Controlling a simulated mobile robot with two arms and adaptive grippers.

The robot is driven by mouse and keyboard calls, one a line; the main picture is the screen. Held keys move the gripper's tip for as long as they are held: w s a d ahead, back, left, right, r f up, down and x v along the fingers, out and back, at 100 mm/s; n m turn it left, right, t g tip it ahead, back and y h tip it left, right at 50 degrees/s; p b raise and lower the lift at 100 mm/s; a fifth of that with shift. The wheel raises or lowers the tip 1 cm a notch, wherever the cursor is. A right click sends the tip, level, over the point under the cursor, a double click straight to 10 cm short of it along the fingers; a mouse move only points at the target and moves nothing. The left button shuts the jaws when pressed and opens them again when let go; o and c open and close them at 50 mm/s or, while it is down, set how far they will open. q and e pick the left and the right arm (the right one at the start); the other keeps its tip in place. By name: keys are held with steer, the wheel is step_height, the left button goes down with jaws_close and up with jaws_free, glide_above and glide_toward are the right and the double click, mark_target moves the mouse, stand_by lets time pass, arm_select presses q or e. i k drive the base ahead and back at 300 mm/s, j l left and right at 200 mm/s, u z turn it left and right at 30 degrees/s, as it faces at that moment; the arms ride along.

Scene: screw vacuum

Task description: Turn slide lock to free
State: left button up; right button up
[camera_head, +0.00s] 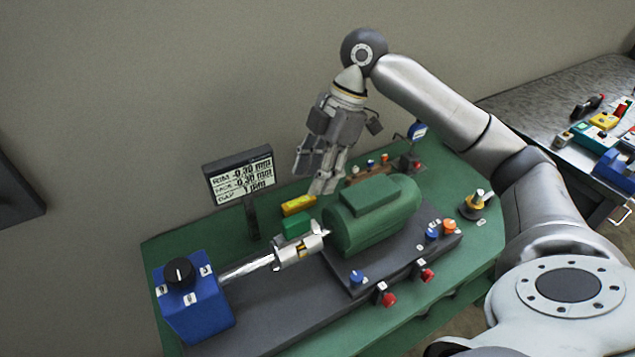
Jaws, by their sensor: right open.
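A green motor (375,225) sits on a dark slide plate on the green bench. I cannot tell for sure which part is the slide lock; small knobs line the plate, such as red knobs (388,299) by white labels at the front edge. A blue box (193,299) with a black dial (180,272) stands at the left, joined by a shaft and coupling (298,248) to the motor. My right gripper (313,184) is open and empty, pointing down behind the motor, near a yellow block (298,205). My left gripper is out of view.
A display (240,175) with readings stands behind the shaft, left of my right gripper. A post with a knob (476,202) stands at the bench's right end. A side table (560,90) with coloured parts is at the far right. My right arm spans the right side.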

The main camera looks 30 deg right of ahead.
mark_target(447, 226)
steer(key=z, duration=1.05)
